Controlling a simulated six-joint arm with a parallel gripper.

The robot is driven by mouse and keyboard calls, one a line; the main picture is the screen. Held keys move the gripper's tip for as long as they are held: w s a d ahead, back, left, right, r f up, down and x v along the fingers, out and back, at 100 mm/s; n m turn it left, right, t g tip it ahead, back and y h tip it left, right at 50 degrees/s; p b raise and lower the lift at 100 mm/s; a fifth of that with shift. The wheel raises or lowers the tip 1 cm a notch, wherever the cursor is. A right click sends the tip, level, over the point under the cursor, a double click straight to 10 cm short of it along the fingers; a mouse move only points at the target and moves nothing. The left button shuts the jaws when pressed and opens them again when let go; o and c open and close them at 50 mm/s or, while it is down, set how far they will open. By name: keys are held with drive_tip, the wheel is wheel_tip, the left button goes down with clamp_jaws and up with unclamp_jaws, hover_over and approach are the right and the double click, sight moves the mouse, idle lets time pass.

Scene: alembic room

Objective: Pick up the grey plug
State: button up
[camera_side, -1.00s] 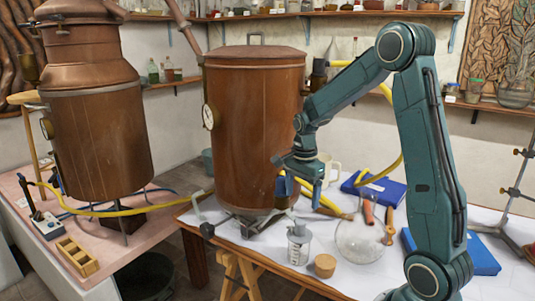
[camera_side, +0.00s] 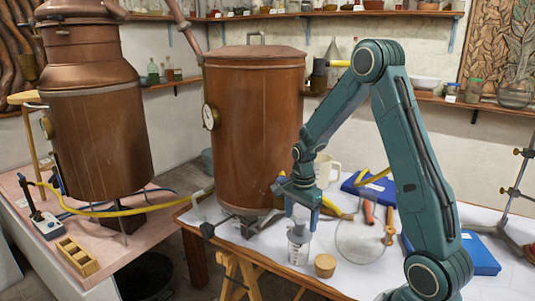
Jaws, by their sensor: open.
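What looks like the grey plug (camera_side: 299,232) sits in the top of a small clear glass bottle (camera_side: 298,254) near the front of the white table. The bottle stands upright. My gripper (camera_side: 301,212) points down with its jaws open, close above the plug. The fingers look apart on either side of the bottle's top. I cannot tell whether either finger touches the plug.
A cork piece (camera_side: 325,265) stands right of the bottle. A round glass flask (camera_side: 359,241) and orange-handled tools (camera_side: 389,226) lie further right. The large copper vessel (camera_side: 255,130) rises close on the left. Blue books (camera_side: 373,187) lie behind.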

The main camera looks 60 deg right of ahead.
sight(300, 234)
drive_tip(key=shift+f, duration=2.25)
drive_tip(key=shift+c, duration=0.3)
drive_tip(key=c, duration=0.6)
